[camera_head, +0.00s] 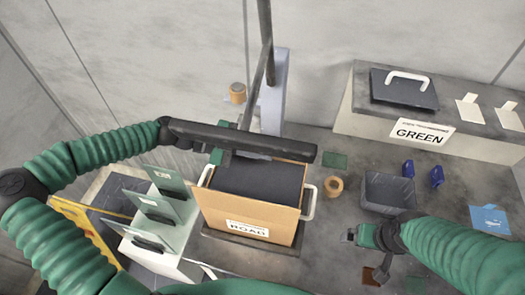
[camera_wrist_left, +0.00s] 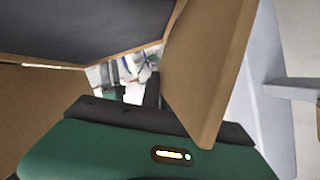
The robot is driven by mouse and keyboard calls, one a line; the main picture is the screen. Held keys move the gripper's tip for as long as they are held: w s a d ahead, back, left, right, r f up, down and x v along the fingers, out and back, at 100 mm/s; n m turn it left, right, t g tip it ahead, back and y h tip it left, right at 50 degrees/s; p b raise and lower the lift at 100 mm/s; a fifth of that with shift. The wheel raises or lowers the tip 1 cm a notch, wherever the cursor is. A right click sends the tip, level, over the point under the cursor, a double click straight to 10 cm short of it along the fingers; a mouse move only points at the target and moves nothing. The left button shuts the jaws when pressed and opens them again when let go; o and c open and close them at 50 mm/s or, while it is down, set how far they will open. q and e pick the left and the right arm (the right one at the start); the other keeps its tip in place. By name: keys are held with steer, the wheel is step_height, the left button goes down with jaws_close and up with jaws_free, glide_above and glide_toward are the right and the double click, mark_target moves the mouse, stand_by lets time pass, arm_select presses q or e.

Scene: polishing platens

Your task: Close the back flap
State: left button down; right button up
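The cardboard box (camera_head: 250,219) stands in the middle of the head view, with a dark panel (camera_head: 258,180) in its open top and a white handle (camera_head: 309,201) at the side. The back flap, a cardboard panel (camera_wrist_left: 212,70), is raised on the right of the left wrist view, close beside the gripper. In the head view it is mostly hidden behind my dark left arm link. My left gripper (camera_wrist_left: 150,92) is at the box's back left; its fingers are largely hidden. My right gripper (camera_head: 351,235) is right of the box, apart from it, its finger opening unclear.
A grey bin (camera_head: 388,193), blue pieces (camera_head: 437,176) and a tape roll (camera_head: 334,185) lie to the right. A rack with greenish plates (camera_head: 160,207) stands close on the left. A pole (camera_head: 266,40) rises behind the box. A raised ledge (camera_head: 355,110) carries a GREEN label.

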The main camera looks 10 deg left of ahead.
arm_select(q)
steer(key=shift+s+f, duration=0.2)
steer(key=shift+s, duration=0.05)
steer(key=c, duration=1.6)
jaws_free()
steer(key=shift+c, duration=0.2)
steer(key=shift+w, duration=0.1)
steer(key=shift+a, duration=0.1)
steer(key=b+v, duration=0.2)
steer(key=v, duration=1.4)
steer(key=shift+a, duration=0.45)
steer(key=shift+r, duration=0.1)
steer(key=shift+c, duration=0.3)
